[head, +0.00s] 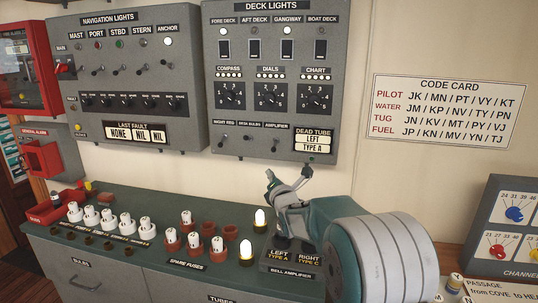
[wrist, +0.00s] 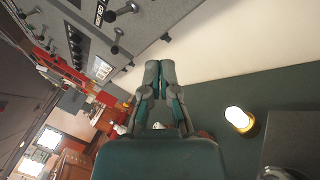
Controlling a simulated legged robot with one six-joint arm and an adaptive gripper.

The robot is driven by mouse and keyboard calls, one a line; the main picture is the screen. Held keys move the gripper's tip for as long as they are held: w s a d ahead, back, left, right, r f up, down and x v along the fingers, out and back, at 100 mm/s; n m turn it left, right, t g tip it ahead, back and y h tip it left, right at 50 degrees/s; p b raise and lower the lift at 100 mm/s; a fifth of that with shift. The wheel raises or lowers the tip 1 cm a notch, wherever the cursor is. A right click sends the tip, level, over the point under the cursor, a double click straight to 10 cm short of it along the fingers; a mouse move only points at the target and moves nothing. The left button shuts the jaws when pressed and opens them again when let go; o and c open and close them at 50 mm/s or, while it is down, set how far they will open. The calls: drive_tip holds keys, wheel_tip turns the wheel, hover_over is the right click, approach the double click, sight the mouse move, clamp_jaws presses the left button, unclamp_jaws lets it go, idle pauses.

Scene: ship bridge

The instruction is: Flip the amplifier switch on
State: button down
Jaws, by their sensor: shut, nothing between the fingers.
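The amplifier switch (head: 275,144) is a small metal toggle under the AMPLIFIER label, low on the grey deck lights panel (head: 212,105). It is too small to tell whether its lever points up or down. My gripper (head: 307,170) is below and right of it, near the panel's lower edge under the dead tube display (head: 313,142), and apart from the switch. In the wrist view my gripper (wrist: 160,66) has its fingers together, with nothing between them. Toggles show above the fingertips there; I cannot tell which is the amplifier's.
Two other toggles (head: 237,139) stand left of the amplifier switch. The navigation lights panel (head: 193,70) is farther left. Below is a green cabinet top (head: 110,196) with tubes, spare fuses (head: 194,244) and lit tubes (head: 260,220). A code card (head: 449,108) hangs right.

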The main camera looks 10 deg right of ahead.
sight(275, 145)
drive_tip(key=shift+w+f+n, duration=0.25)
drive_tip(key=shift+w+n, duration=0.3)
drive_tip(key=shift+n, duration=0.05)
drive_tip(key=shift+a, duration=0.1)
drive_tip(key=w, duration=0.3)
drive_tip(key=w+a+r, duration=0.1)
drive_tip(key=w, duration=0.5)
drive_tip(key=shift+w+a+r, duration=0.2)
drive_tip(key=shift+a+r, duration=0.05)
drive_tip(key=shift+r, duration=0.1)
drive_tip(key=shift+d+r, duration=0.15)
drive_tip(key=shift+r, duration=0.05)
drive_tip(key=shift+s+d+r, duration=0.4)
drive_tip(key=shift+s+d, duration=0.2)
drive_tip(key=shift+s+d+r, duration=0.35)
drive_tip(key=shift+s+d, duration=0.2)
drive_tip(key=shift+s+a+r+m+g, duration=0.1)
drive_tip(key=shift+r+m+g, duration=0.3)
